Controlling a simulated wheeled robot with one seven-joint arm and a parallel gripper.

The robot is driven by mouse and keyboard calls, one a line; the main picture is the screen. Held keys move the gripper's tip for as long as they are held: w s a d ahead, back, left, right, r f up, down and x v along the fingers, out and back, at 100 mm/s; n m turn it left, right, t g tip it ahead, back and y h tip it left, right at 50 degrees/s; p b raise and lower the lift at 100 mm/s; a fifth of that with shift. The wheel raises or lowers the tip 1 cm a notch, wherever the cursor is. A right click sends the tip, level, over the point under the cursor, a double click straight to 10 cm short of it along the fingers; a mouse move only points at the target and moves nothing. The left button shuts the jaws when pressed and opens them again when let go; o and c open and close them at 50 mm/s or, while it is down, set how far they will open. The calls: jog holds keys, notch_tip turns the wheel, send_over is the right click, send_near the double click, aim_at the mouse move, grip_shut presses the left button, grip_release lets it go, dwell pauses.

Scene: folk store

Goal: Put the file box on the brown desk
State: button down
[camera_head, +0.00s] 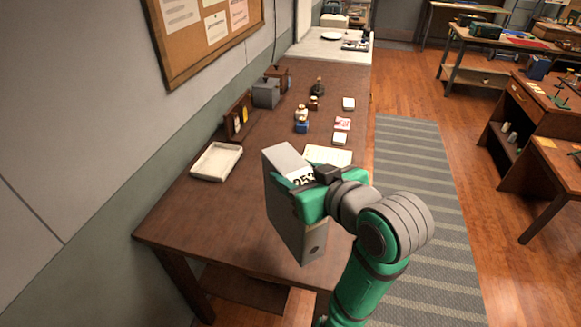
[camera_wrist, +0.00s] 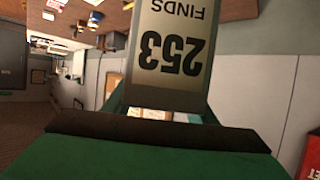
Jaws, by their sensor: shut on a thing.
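A grey file box (camera_head: 284,213) with a label reading 253 is held upright in my gripper (camera_head: 312,184). The gripper is shut on it from the right side. In the head view the box appears in front of the near part of the brown desk (camera_head: 215,220); whether its bottom touches the desktop cannot be told. In the wrist view the file box (camera_wrist: 172,50) fills the upper middle, its label upside down and reading 253 FINDS. The fingertips are partly hidden by the box and the gripper body.
A white tray (camera_head: 216,162) lies at the desk's left. Behind are a grey box (camera_head: 265,93), bottles (camera_head: 302,120), small cards (camera_head: 342,124) and a white sheet (camera_head: 327,155). The near left desktop is bare. A grey striped rug (camera_head: 415,180) lies right of the desk.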

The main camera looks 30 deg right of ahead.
jog(key=w+d+f, duration=0.3)
jog(key=w+f, duration=0.8)
jog(key=f, duration=0.1)
jog(key=shift+d, duration=0.25)
jog(key=shift+f, duration=0.1)
jog(key=c, duration=0.8)
grip_release()
jog(key=shift+s+f, duration=0.1)
jog(key=shift+o, duration=0.2)
jog(key=v, duration=1.2)
